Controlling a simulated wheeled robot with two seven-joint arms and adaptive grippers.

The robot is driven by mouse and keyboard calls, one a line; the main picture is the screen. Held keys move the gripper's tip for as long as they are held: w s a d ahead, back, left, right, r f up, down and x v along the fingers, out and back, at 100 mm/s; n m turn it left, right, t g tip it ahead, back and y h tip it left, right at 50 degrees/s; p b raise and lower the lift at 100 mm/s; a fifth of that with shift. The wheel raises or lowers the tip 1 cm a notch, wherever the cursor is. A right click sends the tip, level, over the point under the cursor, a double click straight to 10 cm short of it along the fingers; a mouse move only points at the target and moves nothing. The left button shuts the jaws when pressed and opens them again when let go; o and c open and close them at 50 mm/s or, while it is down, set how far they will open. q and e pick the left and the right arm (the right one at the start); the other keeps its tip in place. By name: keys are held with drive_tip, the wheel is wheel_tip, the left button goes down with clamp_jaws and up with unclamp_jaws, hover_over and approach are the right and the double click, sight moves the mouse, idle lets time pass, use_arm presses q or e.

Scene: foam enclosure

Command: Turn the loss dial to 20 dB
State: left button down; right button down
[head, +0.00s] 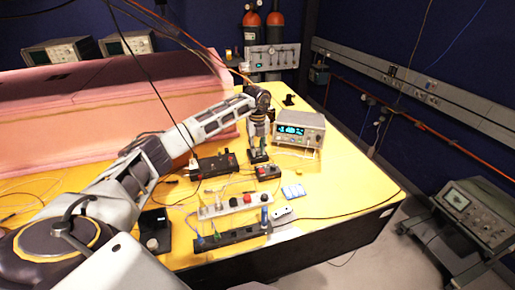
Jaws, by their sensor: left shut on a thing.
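My left arm reaches from the lower left across the yellow table (345,186). Its gripper (257,147) points down at a small dark unit (259,157) left of the bench instrument with a lit display. The gripper is shut on what seems to be the loss dial on this unit. The fingers hide the dial, and its scale and setting are too small to read. My right gripper is not in view.
The lit instrument (300,129) stands close right of the gripper. Black boxes (213,165) (268,172), a white power strip (235,205) and a black rail (230,238) lie nearer, with loose cables. Pink foam (110,120) walls the left. The table's right part is mostly clear.

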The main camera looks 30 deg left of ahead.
use_arm(q)
drive_tip(key=m, duration=0.2)
drive_tip(key=shift+m, duration=1.2)
drive_tip(key=m, duration=0.4)
drive_tip(key=shift+m, duration=0.4)
drive_tip(key=m, duration=0.6)
drive_tip(key=shift+m, duration=1.2)
drive_tip(key=m, duration=0.3)
drive_tip(key=shift+m, duration=3.9)
drive_tip(key=shift+m+b, duration=0.3)
drive_tip(key=shift+m, duration=0.9)
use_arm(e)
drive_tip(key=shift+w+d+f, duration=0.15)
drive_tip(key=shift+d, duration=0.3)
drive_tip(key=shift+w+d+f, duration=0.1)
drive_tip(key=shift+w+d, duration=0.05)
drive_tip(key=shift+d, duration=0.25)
